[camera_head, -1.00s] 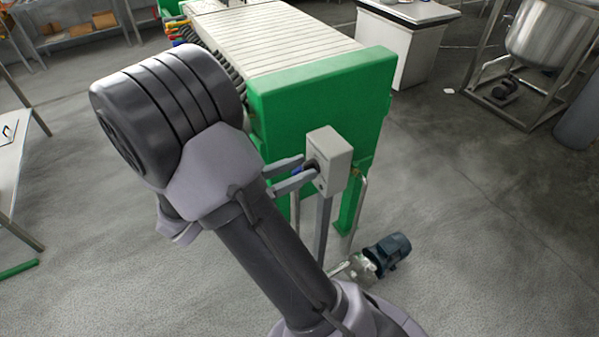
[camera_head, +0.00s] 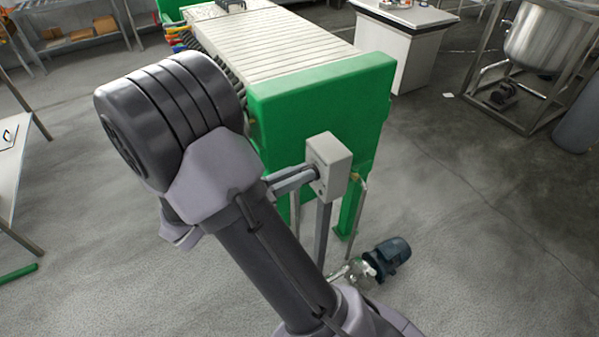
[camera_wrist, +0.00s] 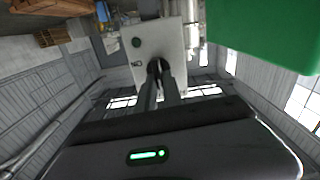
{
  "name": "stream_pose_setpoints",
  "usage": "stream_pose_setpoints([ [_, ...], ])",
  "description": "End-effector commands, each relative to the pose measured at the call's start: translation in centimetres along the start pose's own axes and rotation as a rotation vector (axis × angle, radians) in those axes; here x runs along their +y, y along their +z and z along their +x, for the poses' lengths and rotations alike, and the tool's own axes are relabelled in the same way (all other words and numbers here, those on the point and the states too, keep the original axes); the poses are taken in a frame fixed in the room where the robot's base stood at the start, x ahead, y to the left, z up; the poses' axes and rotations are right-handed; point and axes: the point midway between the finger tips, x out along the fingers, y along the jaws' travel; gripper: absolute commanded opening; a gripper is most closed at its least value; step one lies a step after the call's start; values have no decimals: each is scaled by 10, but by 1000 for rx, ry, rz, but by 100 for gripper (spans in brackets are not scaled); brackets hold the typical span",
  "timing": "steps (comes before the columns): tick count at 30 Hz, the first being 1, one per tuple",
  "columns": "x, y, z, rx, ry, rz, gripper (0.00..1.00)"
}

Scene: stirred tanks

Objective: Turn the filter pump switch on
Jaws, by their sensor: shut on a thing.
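The filter pump switch box (camera_head: 336,170) is a small pale grey box on a grey post in front of the green end of the filter press. In the wrist view its face (camera_wrist: 145,48) fills the upper middle, with a round dark green spot and a small mark on it. My gripper (camera_head: 307,176) reaches it from the left in the head view. Its two fingers (camera_wrist: 160,72) are shut on the switch knob at the box face. The knob is mostly hidden between the fingertips, so its angle cannot be told.
The green filter press end (camera_head: 325,105) stands right behind the box. A dark blue pump motor (camera_head: 388,257) lies low on the floor to the right of the post. A white bench (camera_head: 405,45) and a steel tank (camera_head: 548,35) stand farther back.

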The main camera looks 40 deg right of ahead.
Motion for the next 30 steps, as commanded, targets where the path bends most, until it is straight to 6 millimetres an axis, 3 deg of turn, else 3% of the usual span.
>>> stream_pose_setpoints([
  [30,-8,1,0,-1,0,-913,0],
])
